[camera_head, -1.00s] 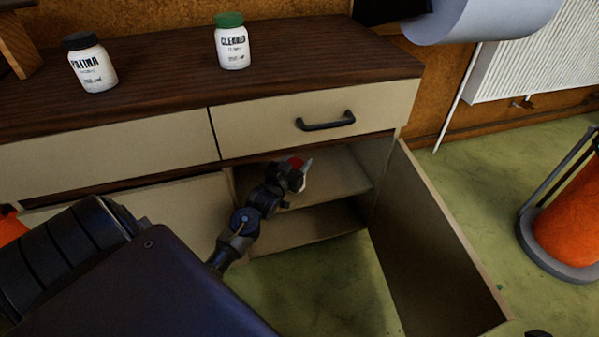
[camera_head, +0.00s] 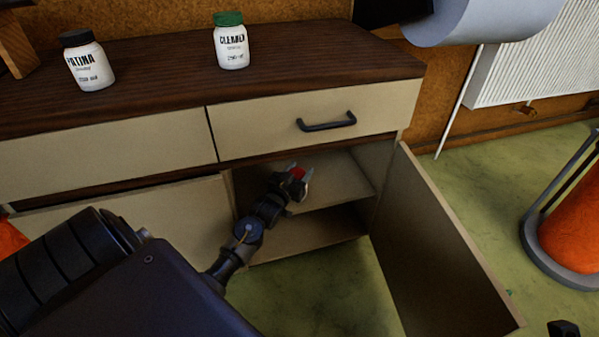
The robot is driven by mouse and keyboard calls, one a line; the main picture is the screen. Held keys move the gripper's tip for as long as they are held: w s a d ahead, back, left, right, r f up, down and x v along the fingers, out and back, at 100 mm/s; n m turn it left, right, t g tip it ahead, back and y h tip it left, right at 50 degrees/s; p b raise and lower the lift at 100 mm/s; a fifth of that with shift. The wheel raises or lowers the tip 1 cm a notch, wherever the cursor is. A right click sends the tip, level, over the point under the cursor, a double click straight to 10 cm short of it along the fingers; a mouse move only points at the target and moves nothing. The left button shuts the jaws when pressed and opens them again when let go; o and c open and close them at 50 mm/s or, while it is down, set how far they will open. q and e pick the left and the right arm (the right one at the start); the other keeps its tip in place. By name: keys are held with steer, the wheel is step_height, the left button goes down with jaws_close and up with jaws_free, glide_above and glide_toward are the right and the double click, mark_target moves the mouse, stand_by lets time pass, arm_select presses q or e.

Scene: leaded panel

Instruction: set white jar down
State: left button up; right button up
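My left gripper (camera_head: 299,172) reaches into the open cupboard compartment, above its middle shelf (camera_head: 338,183). Its fingertips stand on either side of a small red piece (camera_head: 298,174), which looks like the lid of a jar. The gripper hides most of what is under the red piece, so I cannot tell whether a white jar body rests on the shelf or whether the fingers grip it. A small dark part at the bottom right edge may belong to my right gripper (camera_head: 563,328); its fingers cannot be made out.
A white PATINA jar (camera_head: 90,68) with a black lid and a white CLEANER jar (camera_head: 232,47) with a green lid stand on the cabinet top (camera_head: 160,75). The cupboard door (camera_head: 440,250) stands open at right. A drawer (camera_head: 270,120) is shut above the compartment.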

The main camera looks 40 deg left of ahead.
arm_select(q)
steer(key=o, duration=0.5)
steer(key=shift+c, duration=0.2)
